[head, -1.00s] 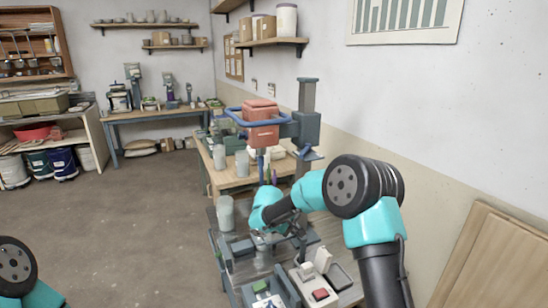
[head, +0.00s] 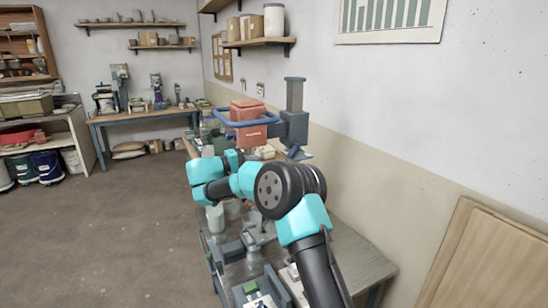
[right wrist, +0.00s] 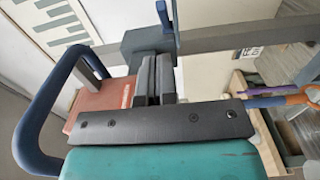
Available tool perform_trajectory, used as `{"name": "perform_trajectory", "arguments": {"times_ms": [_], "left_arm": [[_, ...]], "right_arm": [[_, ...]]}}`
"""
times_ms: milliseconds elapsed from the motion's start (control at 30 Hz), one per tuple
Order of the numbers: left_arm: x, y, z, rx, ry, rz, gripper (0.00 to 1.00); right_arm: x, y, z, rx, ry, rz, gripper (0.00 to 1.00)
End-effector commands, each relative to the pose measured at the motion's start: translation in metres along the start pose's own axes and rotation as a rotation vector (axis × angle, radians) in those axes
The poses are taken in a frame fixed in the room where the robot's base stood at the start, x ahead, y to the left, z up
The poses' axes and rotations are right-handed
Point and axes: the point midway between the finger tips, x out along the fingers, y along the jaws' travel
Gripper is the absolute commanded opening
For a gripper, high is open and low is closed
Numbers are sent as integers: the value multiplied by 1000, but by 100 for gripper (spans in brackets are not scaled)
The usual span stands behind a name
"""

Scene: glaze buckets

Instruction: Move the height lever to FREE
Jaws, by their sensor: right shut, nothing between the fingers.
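The mixer's red motor head (head: 247,112), with its blue ring-shaped handle (head: 222,119), is mounted on a grey column (head: 294,97) above the bench. A small blue lever-like part (head: 297,152) sticks out below the grey carriage; I cannot tell its setting. In the right wrist view, the motor head (right wrist: 100,103) and blue handle (right wrist: 38,115) are on the left. A pale label (right wrist: 249,52) with dark print is at the right, too small to read surely. My right gripper (right wrist: 155,64) is shut and empty, in front of the carriage (right wrist: 140,40). My left gripper is out of view.
Below the mixer, the bench (head: 355,258) holds a grey cup (head: 215,218) and several fixtures. Purple and orange tools (right wrist: 290,98) show at the right of the right wrist view. A wooden panel (head: 480,255) leans on the right wall.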

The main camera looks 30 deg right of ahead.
Motion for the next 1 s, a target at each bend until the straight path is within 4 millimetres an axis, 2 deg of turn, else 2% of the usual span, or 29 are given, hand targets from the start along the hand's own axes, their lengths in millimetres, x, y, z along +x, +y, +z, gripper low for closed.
{"name": "perform_trajectory", "arguments": {"times_ms": [267, 433, 800, 1000], "left_arm": [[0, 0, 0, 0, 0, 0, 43], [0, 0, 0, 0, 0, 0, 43], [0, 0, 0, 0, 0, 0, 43], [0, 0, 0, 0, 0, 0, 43]], "right_arm": [[2, -1, 0, -2, 1, -2, 0], [13, -1, 0, -3, 1, -3, 0], [70, -1, 0, -4, -1, -3, 0], [94, -1, 0, -3, 1, -3, 0]]}}
